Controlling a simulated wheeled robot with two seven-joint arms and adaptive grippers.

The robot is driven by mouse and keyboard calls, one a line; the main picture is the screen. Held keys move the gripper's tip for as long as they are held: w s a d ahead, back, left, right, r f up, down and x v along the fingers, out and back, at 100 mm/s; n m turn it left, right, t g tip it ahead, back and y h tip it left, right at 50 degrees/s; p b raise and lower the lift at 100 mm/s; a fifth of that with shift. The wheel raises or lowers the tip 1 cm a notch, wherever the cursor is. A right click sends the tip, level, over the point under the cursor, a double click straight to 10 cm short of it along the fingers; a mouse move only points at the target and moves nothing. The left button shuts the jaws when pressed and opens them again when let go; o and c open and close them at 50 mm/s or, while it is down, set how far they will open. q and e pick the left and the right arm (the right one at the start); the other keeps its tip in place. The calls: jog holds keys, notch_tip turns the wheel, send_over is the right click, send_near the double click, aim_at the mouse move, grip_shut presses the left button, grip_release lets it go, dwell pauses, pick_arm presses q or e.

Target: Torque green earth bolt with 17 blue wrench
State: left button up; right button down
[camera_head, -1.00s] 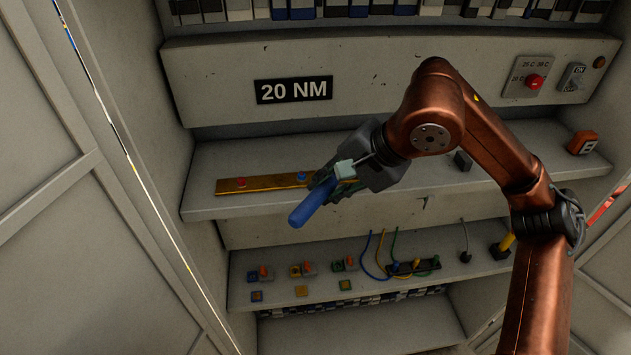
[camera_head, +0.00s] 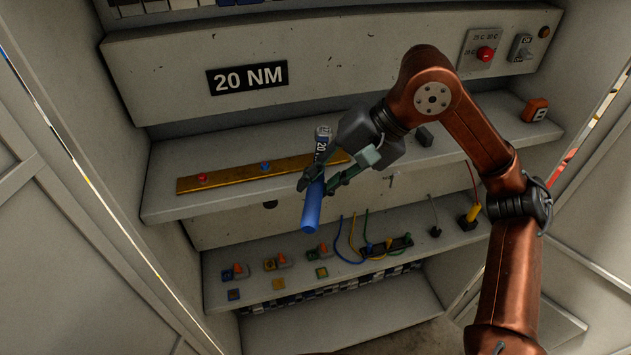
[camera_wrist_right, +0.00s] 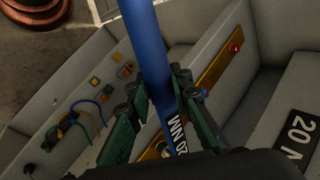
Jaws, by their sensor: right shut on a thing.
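The blue wrench (camera_head: 312,208) is held in my right gripper (camera_head: 318,184), whose fingers are shut around it. Its handle points down toward the camera, and its grey upper end with a "20" label rises above the fingers. In the right wrist view the wrench (camera_wrist_right: 146,40) runs between the fingers, with "20 NM" lettering on it. A brass bar (camera_head: 232,176) lies on the upper shelf behind the gripper, with a red bolt (camera_head: 202,177) and a blue bolt (camera_head: 265,166). The wrench and gripper cover the bar's right part; I cannot make out a green bolt. My left gripper is not in view.
A "20 NM" sign (camera_head: 247,78) is on the back panel above the upper shelf (camera_head: 165,205). The lower shelf (camera_head: 215,262) holds several small coloured blocks and blue, yellow and green cables. A red button (camera_head: 486,54) is at upper right. Cabinet walls stand on both sides.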

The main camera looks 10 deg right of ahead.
jog(key=shift+f+b, duration=0.7)
jog(key=shift+f, duration=0.15)
dwell(0.3)
dwell(0.4)
jog(key=shift+w+a, duration=0.1)
dwell(0.9)
jog(key=shift+a, duration=0.1)
